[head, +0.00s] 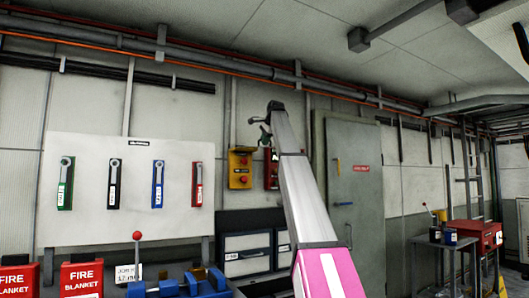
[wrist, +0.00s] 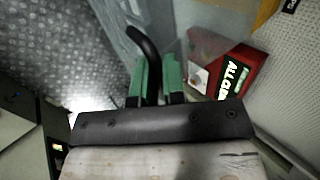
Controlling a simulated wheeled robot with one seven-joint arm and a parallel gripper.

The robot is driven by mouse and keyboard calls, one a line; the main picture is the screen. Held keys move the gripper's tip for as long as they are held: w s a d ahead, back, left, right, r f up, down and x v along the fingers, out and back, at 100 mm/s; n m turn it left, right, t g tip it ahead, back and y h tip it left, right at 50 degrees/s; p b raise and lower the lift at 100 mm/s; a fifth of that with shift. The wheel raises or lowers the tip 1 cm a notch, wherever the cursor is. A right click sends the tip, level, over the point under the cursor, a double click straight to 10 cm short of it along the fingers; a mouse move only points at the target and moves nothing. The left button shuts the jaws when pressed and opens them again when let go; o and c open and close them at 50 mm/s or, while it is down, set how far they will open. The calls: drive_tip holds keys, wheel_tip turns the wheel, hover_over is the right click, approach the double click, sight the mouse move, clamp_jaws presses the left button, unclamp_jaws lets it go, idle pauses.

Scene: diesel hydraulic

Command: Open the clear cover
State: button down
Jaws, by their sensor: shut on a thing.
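A red wall box with white lettering (wrist: 236,80) shows at the right in the wrist view. In the head view the red box (head: 271,180) is partly hidden behind my arm. A pale see-through panel (wrist: 172,32), which looks like the clear cover, stands beside the box in the wrist view; its edges and exact angle are hard to tell. A black curved handle (wrist: 146,42) is in front of it. My gripper (wrist: 155,70) has green fingers and is shut on this handle. My gripper also shows in the head view (head: 265,134), small, just above the red box.
A yellow box with red buttons (head: 240,168) is on the wall left of the red box. A grey-green door (head: 352,190) is to the right. A white tool board (head: 125,225) hangs at the left. A dark cabinet (head: 248,253) stands below.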

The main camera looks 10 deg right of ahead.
drive_tip(key=r, duration=0.2)
drive_tip(key=shift+w+r+g, duration=0.3)
drive_tip(key=shift+w+a+r+g, duration=0.1)
drive_tip(key=shift+r+g, duration=0.4)
drive_tip(key=shift+r, duration=0.35)
drive_tip(key=c, duration=1.2)
unclamp_jaws()
drive_tip(key=v, duration=1)
drive_tip(key=shift+a+r, duration=0.2)
drive_tip(key=shift+r, duration=0.15)
